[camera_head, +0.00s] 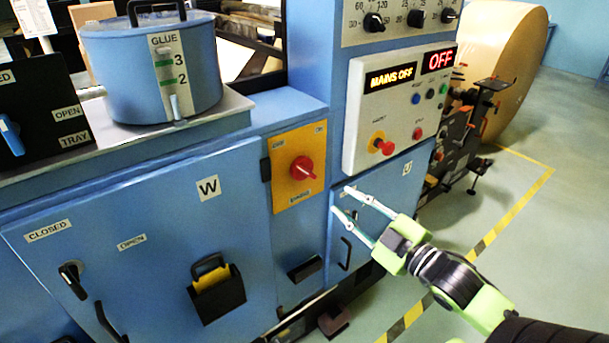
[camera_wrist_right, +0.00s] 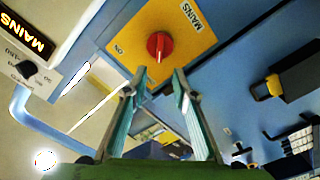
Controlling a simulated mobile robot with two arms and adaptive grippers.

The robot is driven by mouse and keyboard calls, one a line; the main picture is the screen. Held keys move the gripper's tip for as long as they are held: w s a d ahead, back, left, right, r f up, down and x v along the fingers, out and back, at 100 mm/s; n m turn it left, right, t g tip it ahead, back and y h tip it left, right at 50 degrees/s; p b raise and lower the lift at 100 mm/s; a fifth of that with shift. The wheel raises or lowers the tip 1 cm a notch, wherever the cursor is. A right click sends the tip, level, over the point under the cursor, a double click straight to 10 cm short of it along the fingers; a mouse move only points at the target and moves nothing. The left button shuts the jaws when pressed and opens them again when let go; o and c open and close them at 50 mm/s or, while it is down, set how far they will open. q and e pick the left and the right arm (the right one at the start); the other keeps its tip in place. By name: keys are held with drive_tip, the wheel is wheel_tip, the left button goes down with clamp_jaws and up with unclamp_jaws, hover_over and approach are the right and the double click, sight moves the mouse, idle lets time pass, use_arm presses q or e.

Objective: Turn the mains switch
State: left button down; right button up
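The mains switch (camera_head: 302,168) is a red rotary knob on a yellow plate (camera_head: 283,191) on the blue cabinet front. The display above it to the right (camera_head: 390,77) reads MAINS OFF, and a second one reads OFF. My right gripper (camera_head: 348,201) is open and empty, to the right of and below the knob, apart from it. In the right wrist view the red knob (camera_wrist_right: 159,45) shows just beyond the gap between the open fingertips (camera_wrist_right: 160,75). My left gripper is not in view.
A white control panel (camera_head: 400,110) with a red emergency-type button (camera_head: 384,147) juts out above my right gripper. A glue pot (camera_head: 150,70) stands on the left ledge. A black holder (camera_head: 217,298) and door handles project from the cabinet.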

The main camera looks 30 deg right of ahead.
sight(309, 174)
drive_tip(key=w, duration=0.3)
drive_tip(key=w+p, duration=0.1)
drive_tip(key=w, duration=0.7)
drive_tip(key=shift+w+a, duration=0.1)
drive_tip(key=shift+a, duration=0.3)
drive_tip(key=shift+w+a+p, duration=0.1)
drive_tip(key=shift+w+p, duration=0.2)
drive_tip(key=shift+w, duration=0.6)
drive_tip(key=shift+c, duration=0.4)
clamp_jaws()
